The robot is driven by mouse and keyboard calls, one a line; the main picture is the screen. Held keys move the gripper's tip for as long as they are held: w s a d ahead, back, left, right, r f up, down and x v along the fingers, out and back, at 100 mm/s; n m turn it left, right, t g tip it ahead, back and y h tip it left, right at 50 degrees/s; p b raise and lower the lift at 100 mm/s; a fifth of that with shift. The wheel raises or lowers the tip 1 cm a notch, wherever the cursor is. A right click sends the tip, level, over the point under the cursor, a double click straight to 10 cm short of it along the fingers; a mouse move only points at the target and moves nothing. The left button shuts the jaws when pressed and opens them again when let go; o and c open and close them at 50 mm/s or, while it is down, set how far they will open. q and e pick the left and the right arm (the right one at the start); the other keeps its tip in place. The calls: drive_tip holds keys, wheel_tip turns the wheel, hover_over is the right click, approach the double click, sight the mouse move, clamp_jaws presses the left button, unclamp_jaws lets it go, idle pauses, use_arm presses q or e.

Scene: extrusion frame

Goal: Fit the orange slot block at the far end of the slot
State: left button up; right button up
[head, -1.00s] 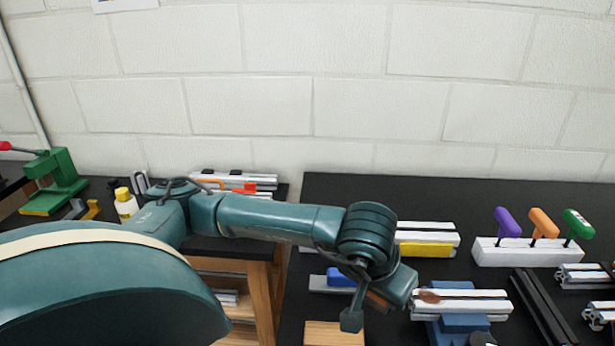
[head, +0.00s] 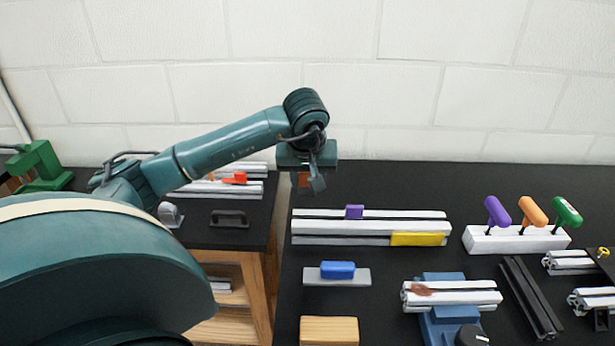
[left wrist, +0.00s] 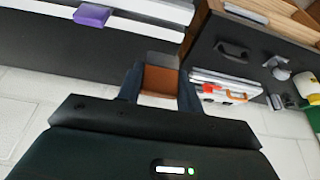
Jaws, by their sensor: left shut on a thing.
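My left gripper (head: 312,181) is raised above the back of the dark table, near the left end of a long silver extrusion (head: 400,228). It is shut on the orange slot block (head: 303,180), which is mostly hidden by the gripper in the head view. In the left wrist view the block (left wrist: 160,80) shows between the two fingers (left wrist: 160,88). The block is apart from the extrusion. A purple block (head: 354,212) sits on the extrusion, left of its middle; it also shows in the left wrist view (left wrist: 91,16). My right gripper is not in view.
A yellow piece (head: 417,239) is at the extrusion's front right. In front are a blue block on a grey plate (head: 337,271), a wooden block (head: 329,330) and a blue vise (head: 450,322) holding a short extrusion. A white rack (head: 517,240) of coloured-handled tools stands right.

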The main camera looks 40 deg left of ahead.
sight(307, 191)
use_arm(q)
drive_tip(key=shift+f+b, duration=0.75)
drive_tip(key=shift+f, duration=0.2)
wheel_tip(307, 191, down, 2)
drive_tip(key=shift+f+b, duration=0.25)
drive_tip(key=shift+b, duration=0.7)
drive_tip(key=shift+f+b, duration=0.45)
drive_tip(key=shift+f, duration=0.25)
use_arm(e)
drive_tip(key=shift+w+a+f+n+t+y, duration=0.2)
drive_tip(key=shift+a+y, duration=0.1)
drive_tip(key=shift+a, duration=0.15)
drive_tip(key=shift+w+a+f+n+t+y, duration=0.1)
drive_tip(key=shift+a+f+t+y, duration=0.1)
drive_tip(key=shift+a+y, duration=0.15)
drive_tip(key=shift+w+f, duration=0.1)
use_arm(q)
drive_tip(key=shift+f+b, duration=0.45)
drive_tip(key=shift+b, duration=0.05)
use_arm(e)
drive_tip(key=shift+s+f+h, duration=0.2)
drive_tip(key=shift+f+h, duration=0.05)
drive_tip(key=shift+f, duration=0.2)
